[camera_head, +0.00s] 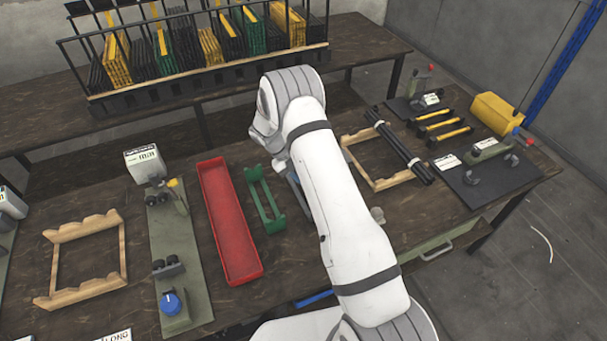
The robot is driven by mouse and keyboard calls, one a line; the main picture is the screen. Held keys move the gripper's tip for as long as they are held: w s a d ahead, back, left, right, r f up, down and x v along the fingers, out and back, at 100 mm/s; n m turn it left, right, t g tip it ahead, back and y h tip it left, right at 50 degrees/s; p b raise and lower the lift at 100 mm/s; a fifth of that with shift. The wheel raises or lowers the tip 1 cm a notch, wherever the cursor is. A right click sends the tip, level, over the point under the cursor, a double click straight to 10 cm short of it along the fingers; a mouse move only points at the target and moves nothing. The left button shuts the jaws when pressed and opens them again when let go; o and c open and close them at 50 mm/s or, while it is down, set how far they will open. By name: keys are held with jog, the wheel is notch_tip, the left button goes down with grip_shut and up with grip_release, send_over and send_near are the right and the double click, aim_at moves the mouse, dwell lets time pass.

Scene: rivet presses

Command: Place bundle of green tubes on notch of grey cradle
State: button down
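Green bundles stand upright in the black rack at the back, one left of its middle (163,52) and one right of it (252,32). I cannot tell which is the tube bundle. A small green cradle (254,188) lies on the workbench, left of my arm. A bluish-grey part (297,189) shows beside it, mostly hidden by my arm; I cannot tell whether it is the grey cradle. My white arm rises from the bottom and bends near the rack's front. My gripper is not visible.
A red tray (252,270) lies left of the green cradle. A wooden cradle (62,297) is at left; another (352,164) at right carries black tubes (402,147). Presses stand on a green plate (163,235) and a dark plate (487,195). A yellow box (495,115) is far right.

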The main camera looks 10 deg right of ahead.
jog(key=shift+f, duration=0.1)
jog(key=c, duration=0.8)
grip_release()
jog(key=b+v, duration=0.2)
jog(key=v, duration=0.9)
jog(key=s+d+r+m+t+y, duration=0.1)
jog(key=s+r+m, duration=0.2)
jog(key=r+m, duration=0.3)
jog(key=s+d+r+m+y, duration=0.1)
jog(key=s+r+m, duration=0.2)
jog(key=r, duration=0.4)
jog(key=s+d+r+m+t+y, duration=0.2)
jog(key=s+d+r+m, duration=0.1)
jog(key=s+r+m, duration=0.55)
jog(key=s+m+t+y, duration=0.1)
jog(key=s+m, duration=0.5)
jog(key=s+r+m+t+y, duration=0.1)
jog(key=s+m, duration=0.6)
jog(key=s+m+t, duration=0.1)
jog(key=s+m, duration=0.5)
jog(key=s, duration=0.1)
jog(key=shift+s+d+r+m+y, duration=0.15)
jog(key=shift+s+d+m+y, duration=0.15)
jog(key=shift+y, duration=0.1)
